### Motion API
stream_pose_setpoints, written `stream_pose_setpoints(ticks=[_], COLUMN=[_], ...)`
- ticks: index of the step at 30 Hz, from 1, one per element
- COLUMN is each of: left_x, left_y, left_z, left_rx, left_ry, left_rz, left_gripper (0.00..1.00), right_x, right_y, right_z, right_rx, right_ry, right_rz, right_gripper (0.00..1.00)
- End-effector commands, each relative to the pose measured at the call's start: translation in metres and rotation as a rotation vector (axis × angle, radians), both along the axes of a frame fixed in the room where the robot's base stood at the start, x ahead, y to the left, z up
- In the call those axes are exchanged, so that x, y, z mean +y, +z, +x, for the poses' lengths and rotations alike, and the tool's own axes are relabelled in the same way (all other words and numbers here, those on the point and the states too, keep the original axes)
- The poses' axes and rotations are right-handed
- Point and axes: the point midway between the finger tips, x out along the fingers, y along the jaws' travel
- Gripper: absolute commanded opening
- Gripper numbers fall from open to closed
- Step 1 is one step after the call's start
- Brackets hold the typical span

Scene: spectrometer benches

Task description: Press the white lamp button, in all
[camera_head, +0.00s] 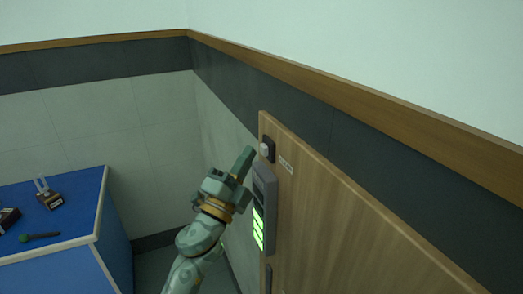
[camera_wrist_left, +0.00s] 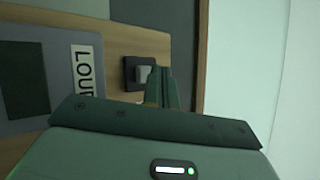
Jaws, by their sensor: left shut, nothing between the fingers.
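The white lamp button (camera_head: 264,149) sits on a small dark square mount near the top corner of an upright wooden panel (camera_head: 330,220). It looks pale grey in the left wrist view (camera_wrist_left: 142,73). My left gripper (camera_head: 248,152) is shut and empty, its fingers pointing up beside the button in the head view, just left of it. In the wrist view the closed fingers (camera_wrist_left: 161,85) overlap the button's right edge. I cannot tell whether they touch it. My right gripper is not in view.
Below the button a grey device (camera_head: 270,195) with lit green bars projects from the panel. A label (camera_wrist_left: 85,75) reading "LOU" shows in the wrist view. A blue bench (camera_head: 75,260) with small tools stands at left; walls close in behind.

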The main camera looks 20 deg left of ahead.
Motion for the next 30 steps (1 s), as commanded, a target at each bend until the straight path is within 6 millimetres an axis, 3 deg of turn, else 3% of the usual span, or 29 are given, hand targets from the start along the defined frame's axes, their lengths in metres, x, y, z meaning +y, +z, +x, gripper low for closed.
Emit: stream_pose_setpoints(ticks=[30], left_x=[-0.0075], left_y=[0.0001], left_z=[0.0086], left_rx=[0.000], left_ry=[-0.001], left_rz=[-0.001], left_gripper=[0.00], right_x=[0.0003], right_y=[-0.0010], right_z=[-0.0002], right_rx=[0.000], right_ry=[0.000], right_rz=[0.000], right_gripper=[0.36])
